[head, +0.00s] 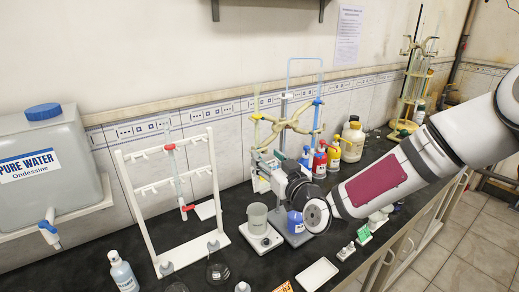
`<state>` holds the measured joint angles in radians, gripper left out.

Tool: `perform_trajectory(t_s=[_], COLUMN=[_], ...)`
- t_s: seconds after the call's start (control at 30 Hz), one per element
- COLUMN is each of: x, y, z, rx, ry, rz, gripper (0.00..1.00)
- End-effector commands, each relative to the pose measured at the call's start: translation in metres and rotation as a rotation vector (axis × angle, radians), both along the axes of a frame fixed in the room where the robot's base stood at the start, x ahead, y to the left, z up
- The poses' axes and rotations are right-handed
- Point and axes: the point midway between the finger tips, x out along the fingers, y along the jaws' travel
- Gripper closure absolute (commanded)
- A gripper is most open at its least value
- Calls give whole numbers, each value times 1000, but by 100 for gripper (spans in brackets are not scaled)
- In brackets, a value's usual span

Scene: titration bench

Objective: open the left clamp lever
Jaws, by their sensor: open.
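The burette stand's double clamp (288,124) is pale yellow and sits on an upright rod in the middle of the head view. A small yellow piece at its left end (257,116) looks like the left clamp lever, and a blue piece at its right end (317,102) looks like the right one. Whether either lever is open is too small to tell. My gripper (259,166) is open below the left end of the clamp, apart from the lever in the picture. My wrist hides the lower part of the stand.
A beaker (257,215) stands on a stirrer plate (261,238) below my gripper. A white rack (180,190) stands to the left. Red (320,161) and yellow (334,154) capped bottles stand behind my wrist. A white tray (317,275) lies at the front edge.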

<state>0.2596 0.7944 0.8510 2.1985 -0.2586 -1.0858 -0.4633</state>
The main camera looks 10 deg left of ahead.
Motion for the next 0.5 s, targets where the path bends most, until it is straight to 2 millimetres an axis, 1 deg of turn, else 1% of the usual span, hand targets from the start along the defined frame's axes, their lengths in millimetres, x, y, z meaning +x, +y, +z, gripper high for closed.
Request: perform_trajectory(t_s=[0.03,0.2,0.3,0.5], x=[8,30,38,46], y=[7,24,32,38], z=[0,0,0,0], rx=[3,2,0,0], ry=[0,1,0,0], rz=[-1,-1,0,-1], gripper=[53,53,53,53])
